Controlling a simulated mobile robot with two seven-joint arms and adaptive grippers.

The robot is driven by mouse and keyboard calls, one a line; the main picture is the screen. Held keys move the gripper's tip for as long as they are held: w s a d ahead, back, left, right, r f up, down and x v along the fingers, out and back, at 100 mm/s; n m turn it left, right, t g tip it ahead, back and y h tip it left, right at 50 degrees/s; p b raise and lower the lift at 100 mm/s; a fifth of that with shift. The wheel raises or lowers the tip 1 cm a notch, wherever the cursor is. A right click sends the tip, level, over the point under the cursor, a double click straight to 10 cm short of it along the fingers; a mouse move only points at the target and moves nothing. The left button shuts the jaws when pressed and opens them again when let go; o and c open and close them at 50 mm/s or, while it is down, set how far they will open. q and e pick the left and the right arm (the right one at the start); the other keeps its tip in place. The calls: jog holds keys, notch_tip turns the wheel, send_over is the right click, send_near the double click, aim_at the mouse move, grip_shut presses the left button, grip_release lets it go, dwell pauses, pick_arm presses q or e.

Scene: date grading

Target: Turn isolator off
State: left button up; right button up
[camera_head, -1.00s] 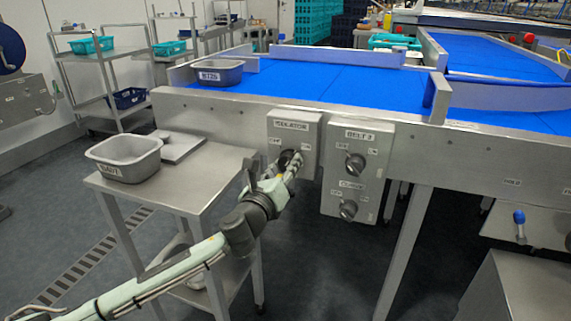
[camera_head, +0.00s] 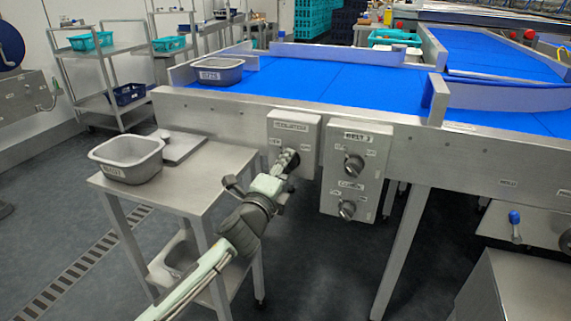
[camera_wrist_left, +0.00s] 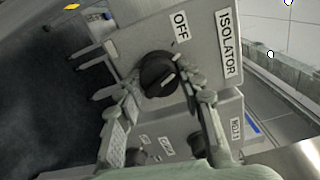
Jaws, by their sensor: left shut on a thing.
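The isolator box (camera_head: 307,135) is a grey metal box on the front of the blue conveyor, with an ISOLATOR label on top. Its black rotary knob (camera_wrist_left: 158,73) shows in the wrist view, with a light mark on its face and the OFF label (camera_wrist_left: 180,26) close by. My left gripper (camera_head: 287,161) is at the knob in the head view and mostly covers it. In the wrist view the fingers of my left gripper (camera_wrist_left: 162,84) lie on either side of the knob, shut on it. Where the mark points is hard to tell. My right gripper is not in view.
A second control box (camera_head: 355,165) with two knobs is just right of the isolator. A small steel table (camera_head: 190,185) with a grey tub (camera_head: 127,158) stands to the left. Another grey tub (camera_head: 218,71) sits on the blue belt (camera_head: 330,82).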

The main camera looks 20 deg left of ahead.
pick_arm(q)
jog(key=n, duration=0.2)
jog(key=shift+n+p, duration=0.3)
jog(key=shift+n, duration=0.7)
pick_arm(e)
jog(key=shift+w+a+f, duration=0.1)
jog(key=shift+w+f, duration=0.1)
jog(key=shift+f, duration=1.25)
pick_arm(q)
jog(key=o, duration=1.2)
jog(key=shift+c, duration=0.2)
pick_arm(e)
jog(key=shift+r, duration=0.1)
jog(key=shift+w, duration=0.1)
pick_arm(q)
jog(key=shift+s, duration=0.15)
jog(key=s, duration=1.1)
jog(key=shift+s+a, duration=0.2)
jog(key=shift+s, duration=0.15)
